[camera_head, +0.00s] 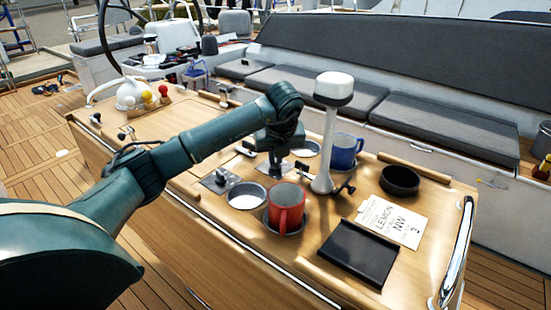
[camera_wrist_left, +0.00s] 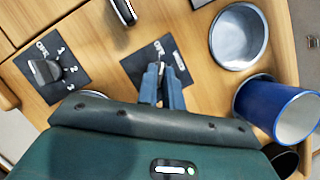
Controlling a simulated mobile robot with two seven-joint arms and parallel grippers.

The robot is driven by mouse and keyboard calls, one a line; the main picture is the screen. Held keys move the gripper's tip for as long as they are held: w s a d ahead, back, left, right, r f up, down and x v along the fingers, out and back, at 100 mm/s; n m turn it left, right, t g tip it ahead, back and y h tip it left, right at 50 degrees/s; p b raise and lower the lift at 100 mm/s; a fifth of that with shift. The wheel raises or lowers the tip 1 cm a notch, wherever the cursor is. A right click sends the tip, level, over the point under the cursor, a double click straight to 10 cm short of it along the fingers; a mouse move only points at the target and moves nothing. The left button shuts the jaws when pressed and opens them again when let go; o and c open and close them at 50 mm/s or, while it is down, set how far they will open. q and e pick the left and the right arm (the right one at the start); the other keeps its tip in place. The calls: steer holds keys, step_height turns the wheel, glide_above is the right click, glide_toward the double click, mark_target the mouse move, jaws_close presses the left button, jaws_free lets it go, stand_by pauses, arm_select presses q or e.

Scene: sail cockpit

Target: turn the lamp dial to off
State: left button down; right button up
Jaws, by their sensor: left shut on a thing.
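My left gripper (camera_head: 273,158) points down at the table top, close to the white-topped lamp post (camera_head: 330,130). In the left wrist view its fingers (camera_wrist_left: 161,78) are shut on the knob of a dial on a dark plate (camera_wrist_left: 180,66). The fingers hide most of this knob, so its setting is hard to read. A second dial (camera_wrist_left: 45,72) with a dark knob and several pale marks on its plate is to the left in the wrist view, apart from the gripper. I cannot read which dial is the lamp's. My right gripper is not in view.
A red mug (camera_head: 287,205) stands in front of the gripper. A blue mug (camera_head: 346,150) stands behind the lamp post. A black bowl (camera_head: 400,180), a written card (camera_head: 393,221) and a dark tray (camera_head: 347,252) lie to the right. Round metal-lined recesses (camera_head: 247,195) are near the dials.

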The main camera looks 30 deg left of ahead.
arm_select(q)
steer(key=shift+n+y, duration=0.3)
steer(key=shift+n, duration=0.6)
steer(key=shift+g, duration=0.3)
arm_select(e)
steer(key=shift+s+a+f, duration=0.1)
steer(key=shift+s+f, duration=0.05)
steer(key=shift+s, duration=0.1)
arm_select(q)
steer(key=shift+n, duration=0.3)
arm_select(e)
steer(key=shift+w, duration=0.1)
arm_select(q)
steer(key=c, duration=1.5)
jaws_free()
steer(key=shift+c, duration=0.2)
steer(key=b+v, duration=0.1)
steer(key=v, duration=0.6)
steer(key=shift+r, duration=0.3)
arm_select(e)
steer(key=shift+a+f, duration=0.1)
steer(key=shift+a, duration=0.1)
arm_select(q)
steer(key=shift+d, duration=0.1)
